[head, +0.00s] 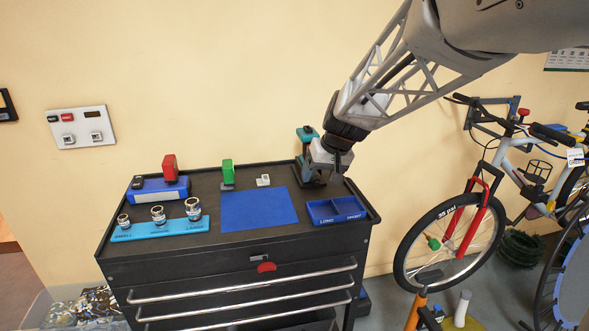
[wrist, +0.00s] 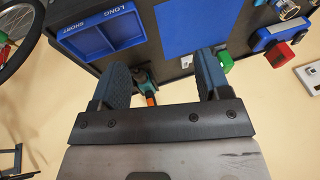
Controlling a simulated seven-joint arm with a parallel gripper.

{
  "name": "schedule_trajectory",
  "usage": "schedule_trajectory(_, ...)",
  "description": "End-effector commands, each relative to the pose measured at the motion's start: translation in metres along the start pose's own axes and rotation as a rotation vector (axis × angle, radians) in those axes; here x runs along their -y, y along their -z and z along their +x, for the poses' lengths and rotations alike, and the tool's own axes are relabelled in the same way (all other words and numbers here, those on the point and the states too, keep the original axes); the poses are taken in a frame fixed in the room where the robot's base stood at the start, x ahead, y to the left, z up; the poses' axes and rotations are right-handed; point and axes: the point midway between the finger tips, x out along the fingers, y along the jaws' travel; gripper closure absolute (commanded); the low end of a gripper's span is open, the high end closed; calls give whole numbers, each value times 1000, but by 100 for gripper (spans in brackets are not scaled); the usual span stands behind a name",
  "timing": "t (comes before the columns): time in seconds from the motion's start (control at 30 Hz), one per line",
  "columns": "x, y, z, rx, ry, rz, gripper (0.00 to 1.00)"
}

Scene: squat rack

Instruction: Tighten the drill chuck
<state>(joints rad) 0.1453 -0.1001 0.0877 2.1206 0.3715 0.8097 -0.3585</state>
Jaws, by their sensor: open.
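The teal and black drill (head: 306,133) stands at the back right corner of the black tool chest top. My gripper (head: 337,176) is just to its right and in front, covering part of it in the head view. In the wrist view my gripper (wrist: 162,68) is open, with its two fingers apart and nothing between the pads that I can see held. The drill (wrist: 144,78) shows there beyond the fingers, close to the left one, with an orange part at its end. I cannot make out the chuck clearly.
A blue LONG/SHORT tray (head: 336,210) lies right in front of the drill. A blue mat (head: 258,209) is bare. The wall is close behind.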

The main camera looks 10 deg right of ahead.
Motion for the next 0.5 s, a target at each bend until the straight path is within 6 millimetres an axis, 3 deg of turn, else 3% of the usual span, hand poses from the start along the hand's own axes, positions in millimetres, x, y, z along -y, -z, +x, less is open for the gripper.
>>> schedule_trajectory(0.5,3,-9,-4,3,-5,-1,30)
